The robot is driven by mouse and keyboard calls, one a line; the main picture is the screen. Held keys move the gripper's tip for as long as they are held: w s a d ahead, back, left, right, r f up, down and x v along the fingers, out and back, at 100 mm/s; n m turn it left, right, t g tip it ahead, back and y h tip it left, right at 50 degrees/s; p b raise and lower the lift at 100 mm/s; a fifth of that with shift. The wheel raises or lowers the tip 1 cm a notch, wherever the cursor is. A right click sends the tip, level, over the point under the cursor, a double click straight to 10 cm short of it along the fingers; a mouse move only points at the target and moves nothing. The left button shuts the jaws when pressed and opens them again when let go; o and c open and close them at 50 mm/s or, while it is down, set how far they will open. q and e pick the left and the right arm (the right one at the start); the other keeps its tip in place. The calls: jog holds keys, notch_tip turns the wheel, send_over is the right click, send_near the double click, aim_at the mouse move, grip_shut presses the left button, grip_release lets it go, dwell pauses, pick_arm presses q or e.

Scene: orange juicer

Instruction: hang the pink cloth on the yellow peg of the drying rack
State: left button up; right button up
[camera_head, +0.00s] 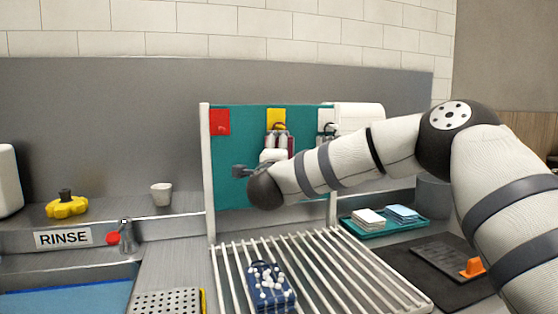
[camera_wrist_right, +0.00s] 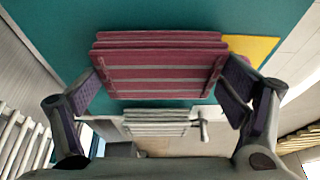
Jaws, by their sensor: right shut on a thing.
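The pink cloth (camera_wrist_right: 160,72) is a folded, dark pink striped bundle in the right wrist view. My right gripper (camera_head: 279,136) is shut on it, with one finger at each side. In the head view only a narrow strip of the cloth (camera_head: 291,144) shows beside the gripper. The drying rack's teal board (camera_head: 230,165) stands behind. The yellow patch (camera_head: 276,113) marking its peg is just above the gripper; yellow also shows at the cloth's right in the wrist view (camera_wrist_right: 258,46). The peg itself is hidden, and contact cannot be told. My left gripper is out of view.
A red patch (camera_head: 219,122) is left of the yellow one, and a white patch (camera_head: 326,116) is right. A slatted rack (camera_head: 340,265) below holds a blue item (camera_head: 268,285). A teal tray (camera_head: 375,227) with folded cloths stands at right.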

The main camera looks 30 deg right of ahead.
jog(key=o, duration=0.8)
jog(key=v, duration=1.2)
